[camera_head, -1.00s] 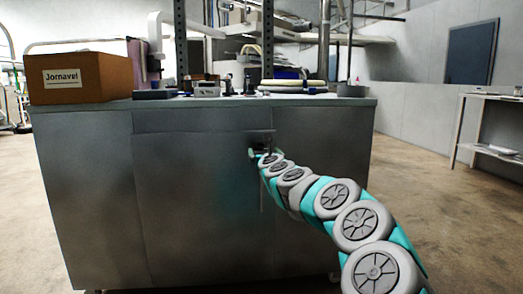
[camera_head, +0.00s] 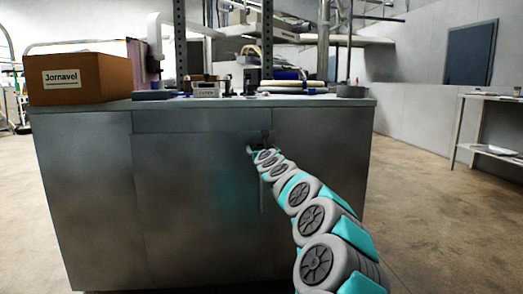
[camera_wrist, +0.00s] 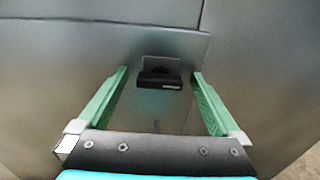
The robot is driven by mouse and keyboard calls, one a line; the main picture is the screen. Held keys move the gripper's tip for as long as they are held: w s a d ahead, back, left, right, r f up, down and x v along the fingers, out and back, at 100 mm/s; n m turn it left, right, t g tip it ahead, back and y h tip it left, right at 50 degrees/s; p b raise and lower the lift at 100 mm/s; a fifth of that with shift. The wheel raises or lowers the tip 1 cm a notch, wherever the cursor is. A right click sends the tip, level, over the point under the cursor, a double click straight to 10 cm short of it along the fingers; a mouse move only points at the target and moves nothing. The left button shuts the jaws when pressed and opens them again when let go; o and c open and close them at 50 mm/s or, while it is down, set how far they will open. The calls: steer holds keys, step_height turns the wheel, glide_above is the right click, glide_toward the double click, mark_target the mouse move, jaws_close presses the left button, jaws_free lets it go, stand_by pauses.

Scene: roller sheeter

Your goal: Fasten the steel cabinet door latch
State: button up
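The steel cabinet (camera_head: 85,190) stands in front of me, with a door panel (camera_head: 195,200) in its middle. In the wrist view the latch (camera_wrist: 160,76) is a small dark block on a lighter plate near the upper edge of the door. My gripper (camera_wrist: 158,88) is open, with green fingers to the left and right of the latch. I see no contact between the fingers and the latch. In the head view my gripper (camera_head: 257,150) is at the upper right of the door, and my arm hides much of the latch area.
A cardboard box (camera_head: 100,85) labelled Jornavel sits on the left of the cabinet top (camera_head: 140,103). Several small items and a stack of flat pieces (camera_head: 292,87) lie along it. A side table (camera_head: 480,97) stands at the right, with open floor between.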

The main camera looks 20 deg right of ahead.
steer(key=c, duration=1.4)
steer(key=shift+o, duration=0.2)
steer(key=shift+n, duration=0.3)
steer(key=shift+a+f+n, duration=0.15)
steer(key=shift+n, duration=4.15)
steer(key=shift+a+f+n, duration=0.1)
steer(key=shift+n, duration=4.2)
steer(key=shift+w, duration=0.1)
steer(key=o, duration=1.4)
